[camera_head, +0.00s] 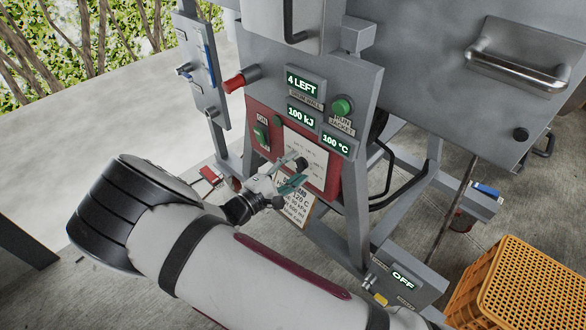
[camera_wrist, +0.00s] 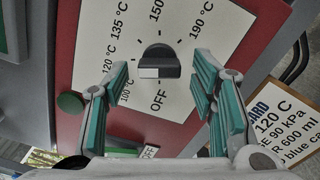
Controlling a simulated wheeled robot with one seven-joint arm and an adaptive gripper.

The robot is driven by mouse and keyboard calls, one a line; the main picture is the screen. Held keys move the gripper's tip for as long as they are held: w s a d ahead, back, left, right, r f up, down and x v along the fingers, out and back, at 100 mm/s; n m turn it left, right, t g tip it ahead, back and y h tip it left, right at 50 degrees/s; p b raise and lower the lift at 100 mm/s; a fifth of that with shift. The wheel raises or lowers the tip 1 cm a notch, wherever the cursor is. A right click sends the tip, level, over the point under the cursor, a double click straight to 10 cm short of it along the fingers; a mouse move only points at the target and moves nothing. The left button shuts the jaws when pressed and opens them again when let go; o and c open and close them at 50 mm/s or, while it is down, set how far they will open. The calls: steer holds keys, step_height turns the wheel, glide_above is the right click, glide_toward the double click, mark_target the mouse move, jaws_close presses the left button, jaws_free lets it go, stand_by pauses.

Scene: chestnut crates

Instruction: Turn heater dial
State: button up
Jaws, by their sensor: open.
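The heater dial (camera_wrist: 160,62) is a black knob with a white mark on a white plate, ringed by OFF and temperatures from 100 °C to 190 °C. Its white mark sits at the lower left of the knob, towards the 100 °C side. The dial (camera_head: 301,164) also shows in the head view on a red panel (camera_head: 262,110). My gripper (camera_wrist: 160,75) is open, its teal-padded fingers apart to left and right of the dial. No contact with the knob shows; the depth gap is unclear. In the head view my gripper (camera_head: 291,183) is close to the plate.
Displays above the dial read 4 LEFT (camera_head: 303,84), 100 kJ (camera_head: 301,117) and 100 °C (camera_head: 336,145). A green button (camera_head: 342,106) and a red knob (camera_head: 235,83) stick out nearby. A paper card (camera_head: 298,207) hangs below. An orange crate (camera_head: 525,285) stands at lower right.

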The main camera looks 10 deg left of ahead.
steer(key=v, duration=1.2)
